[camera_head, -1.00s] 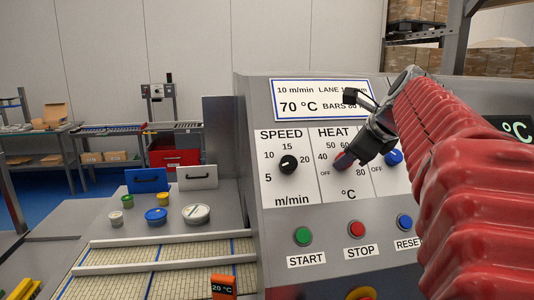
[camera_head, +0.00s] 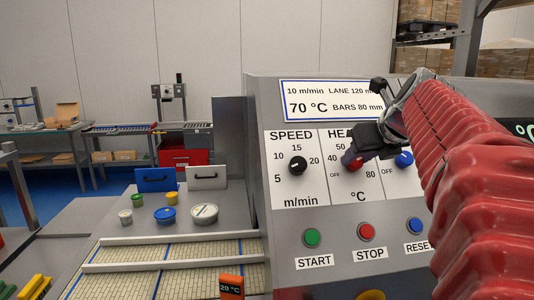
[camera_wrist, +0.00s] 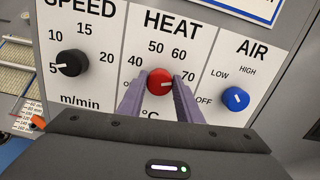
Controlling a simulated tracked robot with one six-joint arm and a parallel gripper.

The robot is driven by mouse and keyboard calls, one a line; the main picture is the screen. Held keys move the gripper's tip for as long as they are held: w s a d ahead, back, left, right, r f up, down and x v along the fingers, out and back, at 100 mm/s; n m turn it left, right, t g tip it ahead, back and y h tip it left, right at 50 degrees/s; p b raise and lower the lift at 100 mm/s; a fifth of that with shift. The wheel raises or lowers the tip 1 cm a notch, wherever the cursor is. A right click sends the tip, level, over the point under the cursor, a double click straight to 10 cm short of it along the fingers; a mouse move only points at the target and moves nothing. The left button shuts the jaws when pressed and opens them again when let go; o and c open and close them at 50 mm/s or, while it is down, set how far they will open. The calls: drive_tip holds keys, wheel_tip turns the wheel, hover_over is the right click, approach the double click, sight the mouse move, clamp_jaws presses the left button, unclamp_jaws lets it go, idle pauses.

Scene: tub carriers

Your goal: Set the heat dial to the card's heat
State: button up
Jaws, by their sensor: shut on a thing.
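The card (camera_head: 325,101) at the top of the panel reads 70 °C, with 10 m/min, LANE 120 and BARS 80 mm. The red heat dial (camera_wrist: 160,81) sits between the two purple fingers of my gripper (camera_wrist: 160,98), which is shut on it. The scale numbers 40, 50, 60 and 70 show around it; 80 is hidden in the wrist view. A small pale mark shows on the dial's face, but I cannot surely read where it points. In the head view the heat dial (camera_head: 352,166) is partly covered by my gripper (camera_head: 351,158).
The black speed dial (camera_wrist: 72,63) is to the left and the blue air dial (camera_wrist: 235,99) to the right, close to my fingers. Green start (camera_head: 312,237), red stop (camera_head: 366,232) and blue reset (camera_head: 414,225) buttons lie below. Tubs stand on the bench at left.

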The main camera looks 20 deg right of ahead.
drive_tip(key=shift+f, duration=0.25)
drive_tip(key=o, duration=0.6)
drive_tip(key=shift+s, duration=0.1)
drive_tip(key=o, duration=0.4)
drive_tip(key=shift+r, duration=0.15)
drive_tip(key=shift+o, duration=0.2)
drive_tip(key=shift+r, duration=0.1)
drive_tip(key=v, duration=1.3)
drive_tip(key=shift+s+r, duration=0.15)
drive_tip(key=shift+s, duration=0.1)
drive_tip(key=shift+a, duration=0.1)
